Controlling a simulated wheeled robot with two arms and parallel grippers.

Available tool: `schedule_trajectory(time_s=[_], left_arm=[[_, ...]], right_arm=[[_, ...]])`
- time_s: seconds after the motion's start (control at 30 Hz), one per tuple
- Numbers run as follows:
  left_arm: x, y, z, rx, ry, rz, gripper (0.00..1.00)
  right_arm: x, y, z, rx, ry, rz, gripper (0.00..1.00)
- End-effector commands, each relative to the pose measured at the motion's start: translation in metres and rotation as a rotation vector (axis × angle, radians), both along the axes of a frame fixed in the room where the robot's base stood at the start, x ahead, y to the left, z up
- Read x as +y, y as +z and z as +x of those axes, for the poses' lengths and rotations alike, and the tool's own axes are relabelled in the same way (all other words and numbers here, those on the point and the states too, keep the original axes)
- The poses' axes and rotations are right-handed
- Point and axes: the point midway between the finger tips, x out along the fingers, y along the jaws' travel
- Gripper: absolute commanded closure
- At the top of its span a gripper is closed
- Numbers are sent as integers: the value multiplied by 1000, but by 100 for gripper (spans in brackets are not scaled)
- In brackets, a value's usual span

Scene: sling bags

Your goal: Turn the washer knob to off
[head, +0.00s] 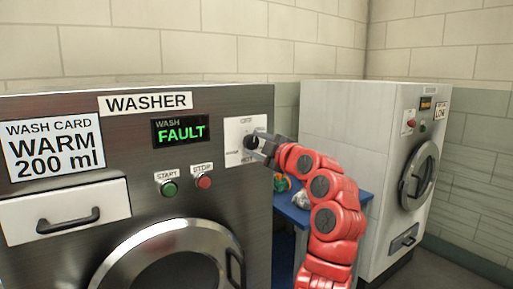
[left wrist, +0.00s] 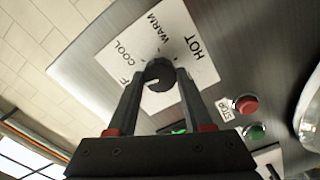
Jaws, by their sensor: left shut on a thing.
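The washer (head: 90,250) stands at the left with a lit "WASH FAULT" display (head: 181,131). Its dark round knob (head: 249,142) sits on a white dial plate (head: 234,128) at the panel's upper right. My left gripper (head: 256,146) is at the knob; in the left wrist view its two fingers are closed around the knob (left wrist: 160,72). There, COOL, WARM and HOT show around the knob, and a partly hidden label ending in F is at its left. A pale mark on the knob faces lower left; its exact setting is unclear. My right gripper is not in view.
Green START (head: 169,188) and red STOP (head: 204,182) buttons sit below the display. A drawer (head: 65,210) and round door (head: 170,265) are lower. A blue table (head: 290,212) with small items stands between the washer and a white machine (head: 345,150).

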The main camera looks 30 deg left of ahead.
Motion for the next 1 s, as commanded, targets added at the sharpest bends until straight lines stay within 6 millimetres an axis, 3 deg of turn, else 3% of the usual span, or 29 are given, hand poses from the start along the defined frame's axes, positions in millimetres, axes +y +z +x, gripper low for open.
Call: schedule_trajectory(time_s=[0.4,1.0], left_arm=[[0,-2,0,-193,1,-84,100],[0,-1,0,-230,2,-99,100]], right_arm=[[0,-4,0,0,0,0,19],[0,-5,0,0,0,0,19]])
